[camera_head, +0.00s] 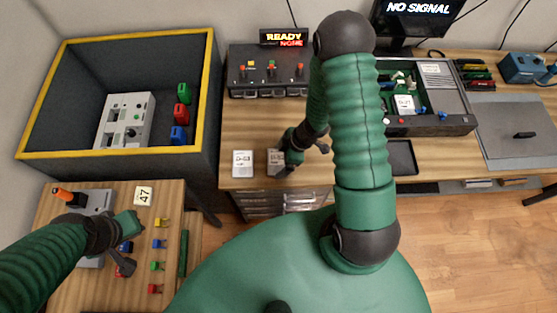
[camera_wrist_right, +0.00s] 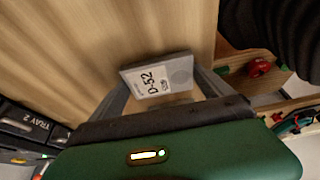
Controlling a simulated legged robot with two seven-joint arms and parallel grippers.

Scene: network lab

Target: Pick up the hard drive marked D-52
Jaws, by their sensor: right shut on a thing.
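The hard drive marked D-52 (camera_wrist_right: 158,78) is a grey block with a white label, seen between the fingers of my right gripper (camera_wrist_right: 160,92) in the right wrist view. In the head view this drive (camera_head: 274,158) is at the front edge of the wooden bench, partly covered by my right gripper (camera_head: 285,168), which is shut on it. I cannot tell whether it touches the bench. A similar labelled drive (camera_head: 243,163) lies just to its left. My left gripper (camera_head: 128,262) is low over the small side table; its jaw opening is unclear.
An open computer case (camera_head: 445,122) holding another labelled drive (camera_head: 404,104) stands right of my right arm. A switch box (camera_head: 270,75) is at the back. A yellow-rimmed grey bin (camera_head: 205,90) stands left. Several small coloured parts (camera_head: 158,243) lie on the side table.

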